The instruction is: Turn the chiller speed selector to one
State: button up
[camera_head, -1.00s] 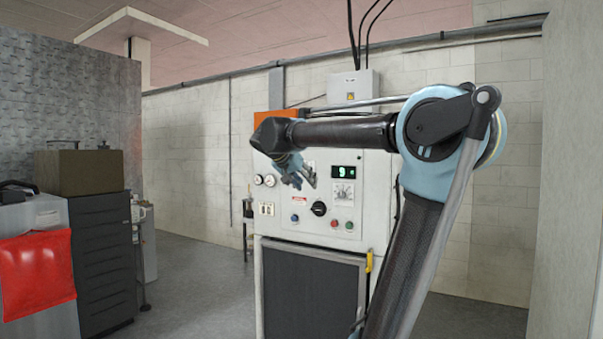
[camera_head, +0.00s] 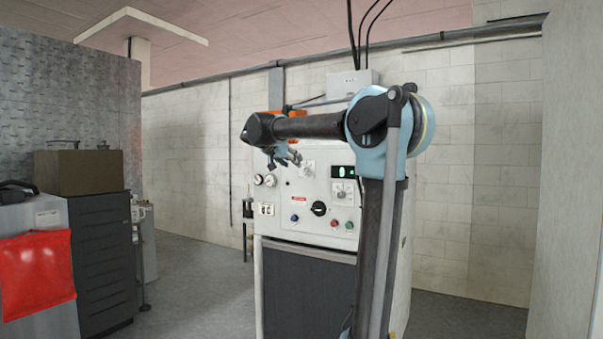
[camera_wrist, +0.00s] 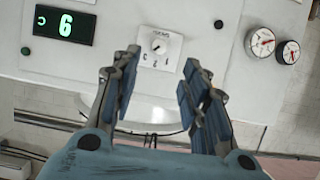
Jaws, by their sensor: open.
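The chiller panel (camera_head: 285,220) is a white cabinet front. A small selector with a white square plate and pale round knob shows on it in the wrist view (camera_wrist: 160,46), between the digit display (camera_wrist: 65,25) and two gauges. It looks like the speed selector; its numerals and pointer setting are too small to read surely. In the head view the plate (camera_head: 307,171) shows right of my gripper (camera_head: 294,158). My gripper is open and empty. In the wrist view its fingers (camera_wrist: 162,62) stand either side of the selector's picture position, apparently short of the panel.
A larger black knob (camera_head: 319,208), a second white-plated dial (camera_head: 342,190) and coloured buttons sit lower on the panel. Two round gauges (camera_wrist: 262,42) are beside the selector. Floor between is clear.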

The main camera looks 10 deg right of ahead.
aim_at(304, 170)
jog(key=x, duration=0.9)
jog(key=shift+w+d+f, duration=0.1)
jog(key=shift+w+d, duration=0.15)
grip_shut()
